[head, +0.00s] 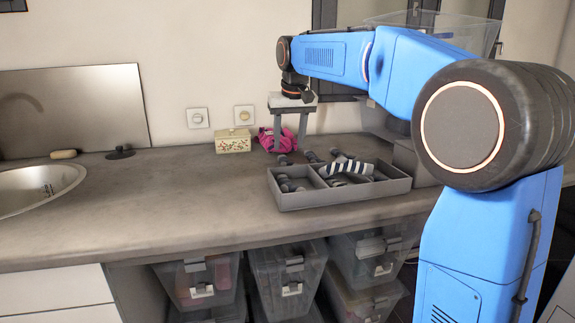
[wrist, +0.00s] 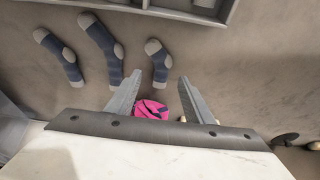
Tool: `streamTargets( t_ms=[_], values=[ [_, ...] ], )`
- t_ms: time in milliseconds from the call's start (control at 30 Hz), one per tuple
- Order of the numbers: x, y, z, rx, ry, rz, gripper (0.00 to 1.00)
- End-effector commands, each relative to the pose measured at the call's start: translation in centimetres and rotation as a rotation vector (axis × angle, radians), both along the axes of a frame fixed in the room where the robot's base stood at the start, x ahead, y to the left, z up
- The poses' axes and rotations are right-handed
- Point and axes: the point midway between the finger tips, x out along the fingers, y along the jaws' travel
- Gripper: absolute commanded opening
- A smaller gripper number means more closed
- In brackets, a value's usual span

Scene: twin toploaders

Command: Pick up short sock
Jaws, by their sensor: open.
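Three grey-blue socks with pale toes and heels lie on the worktop in the wrist view. The right one looks shortest, a short sock (wrist: 159,62); it also shows behind the tray in the head view (head: 284,160). A long sock (wrist: 103,45) lies in the middle and another sock (wrist: 60,55) at the left. My gripper (head: 289,149) is open and empty above the worktop near the wall. In the wrist view its fingertips (wrist: 156,82) point toward the short sock, apart from it. Part of a pink cloth (wrist: 150,109) shows between the fingers.
A grey divided tray (head: 340,195) holds several socks, one of them striped (head: 347,168). The pink bundle (head: 268,138) and a patterned box (head: 233,141) stand by the wall. A sink (head: 40,190) is at the left. The worktop's middle is clear.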

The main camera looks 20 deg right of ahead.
Motion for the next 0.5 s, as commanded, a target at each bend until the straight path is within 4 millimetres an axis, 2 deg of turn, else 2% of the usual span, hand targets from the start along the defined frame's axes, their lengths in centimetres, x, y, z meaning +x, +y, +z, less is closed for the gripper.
streamTargets(
  t_ms=[267,500],
  values=[
    [0.4,0.1,-1.7,0.000,0.001,0.000,0.47],
    [1.1,0.3,-4.9,0.000,0.002,0.000,0.47]
  ],
)
